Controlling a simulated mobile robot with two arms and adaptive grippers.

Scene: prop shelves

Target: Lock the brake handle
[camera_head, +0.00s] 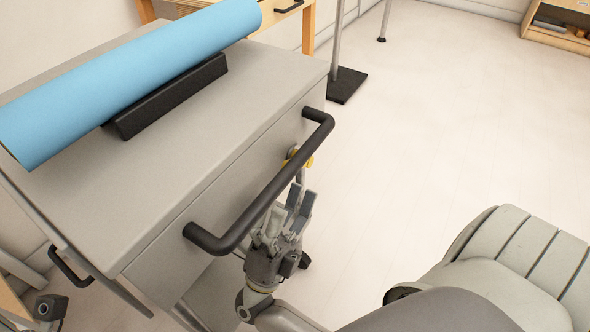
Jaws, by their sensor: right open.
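The grey cart (200,150) fills the left of the view, with a black push bar (268,190) on its near side. A small yellow part (306,163) with a grey knob shows behind the bar, and a thin grey piece hangs below it; this looks like the brake handle, partly hidden by the bar. My right gripper (297,199) is open just below and in front of it, by the bar's lower end, fingers pointing up. I cannot tell whether it touches the handle. My left gripper is not in view.
A blue cylinder (120,85) lies on a black cradle (170,97) on the cart top. A pole on a black base (346,86) stands behind the cart. A wooden shelf (556,38) is at the far right. The pale floor (450,120) is clear.

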